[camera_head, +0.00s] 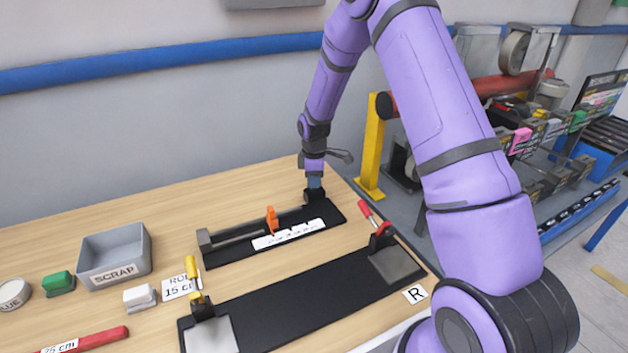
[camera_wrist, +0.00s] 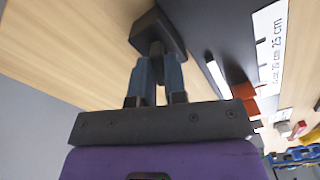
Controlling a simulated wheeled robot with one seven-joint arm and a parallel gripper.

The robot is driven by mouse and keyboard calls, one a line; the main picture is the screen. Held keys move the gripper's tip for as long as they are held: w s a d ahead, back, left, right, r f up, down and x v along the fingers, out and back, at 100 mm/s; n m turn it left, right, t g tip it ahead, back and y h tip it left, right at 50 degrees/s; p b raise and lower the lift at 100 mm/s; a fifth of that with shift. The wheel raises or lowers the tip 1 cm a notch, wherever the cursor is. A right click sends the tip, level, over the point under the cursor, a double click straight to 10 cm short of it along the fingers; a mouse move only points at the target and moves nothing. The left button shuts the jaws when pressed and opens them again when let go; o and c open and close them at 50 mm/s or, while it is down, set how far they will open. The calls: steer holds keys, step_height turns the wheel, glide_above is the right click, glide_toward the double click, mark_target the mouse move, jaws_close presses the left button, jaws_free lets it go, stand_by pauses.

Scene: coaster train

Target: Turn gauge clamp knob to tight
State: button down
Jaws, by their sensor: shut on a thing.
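The gauge (camera_head: 222,253) is a long black base on the wooden table, with a white length scale (camera_head: 288,234) along it. An orange piece (camera_head: 272,220) stands on its rail, and a grey block (camera_head: 205,241) is at its left end. At the right end is the dark clamp knob (camera_head: 312,197). My gripper (camera_head: 315,185) points down at this knob. In the wrist view, the blue fingers of my gripper (camera_wrist: 159,70) are shut on the narrow raised part of the dark knob (camera_wrist: 158,30). I cannot tell how far the knob is turned.
In front lies a long black fixture (camera_head: 290,300) with a yellow-handled clamp (camera_head: 193,275) and a red-handled clamp (camera_head: 372,222). A grey SCRAP bin (camera_head: 115,253), a green block (camera_head: 58,282) and a red rod (camera_head: 90,340) are at left. A yellow post (camera_head: 372,150) stands beyond the table's right edge.

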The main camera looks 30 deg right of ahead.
steer(key=m, duration=1.2)
steer(key=shift+m, duration=0.4)
steer(key=m, duration=1.2)
steer(key=shift+m, duration=0.4)
steer(key=c, duration=1.2)
jaws_free()
steer(key=shift+o, duration=0.2)
steer(key=shift+r, duration=0.1)
